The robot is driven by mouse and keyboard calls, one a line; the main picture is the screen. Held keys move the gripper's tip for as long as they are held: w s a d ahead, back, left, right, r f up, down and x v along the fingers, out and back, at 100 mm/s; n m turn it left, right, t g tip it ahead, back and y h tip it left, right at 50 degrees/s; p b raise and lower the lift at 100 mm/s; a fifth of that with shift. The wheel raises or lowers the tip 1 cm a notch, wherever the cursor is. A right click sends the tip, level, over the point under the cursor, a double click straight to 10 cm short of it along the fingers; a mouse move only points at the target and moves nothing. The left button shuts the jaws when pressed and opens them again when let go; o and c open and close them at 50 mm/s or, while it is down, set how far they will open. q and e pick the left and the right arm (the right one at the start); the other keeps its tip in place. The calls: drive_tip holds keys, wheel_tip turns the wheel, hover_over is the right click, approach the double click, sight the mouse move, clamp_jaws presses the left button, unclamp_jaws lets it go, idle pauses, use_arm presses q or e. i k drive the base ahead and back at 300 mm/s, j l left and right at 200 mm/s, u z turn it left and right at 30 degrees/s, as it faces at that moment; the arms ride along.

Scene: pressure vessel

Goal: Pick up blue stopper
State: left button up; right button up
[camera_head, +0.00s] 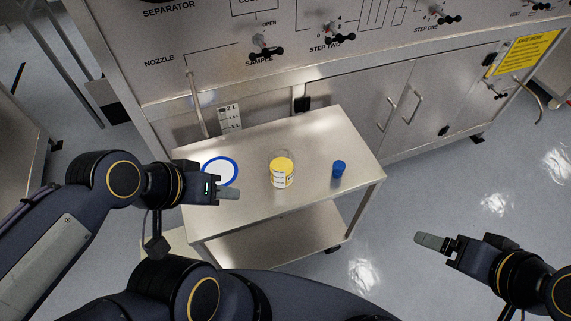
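The small blue stopper (339,169) stands upright on the right part of the steel cart top (318,142), with clear surface around it. My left gripper (230,193) is over the left front part of the cart, well left of the stopper and apart from it. Its fingers show as one grey block, so I cannot tell whether they are open. My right gripper (430,241) is to the right of the cart, over the floor, lower right of the stopper. Its fingers overlap in this view. Nothing shows in either gripper.
A clear jar with yellow contents (282,172) stands mid-cart, left of the stopper. A white disc with a blue rim (220,170) lies behind my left gripper. The steel machine panel (300,75), with valves and a nozzle pipe (195,103), rises behind the cart.

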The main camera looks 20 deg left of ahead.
sight(339, 166)
drive_tip(key=i+l+u, duration=0.2)
drive_tip(key=l, duration=0.25)
drive_tip(key=i+l+u, duration=0.1)
drive_tip(key=l+u, duration=0.15)
drive_tip(key=l, duration=0.2)
drive_tip(key=i+l+u, duration=0.2)
drive_tip(key=l, duration=0.25)
drive_tip(key=k+u, duration=0.1)
drive_tip(key=u, duration=1)
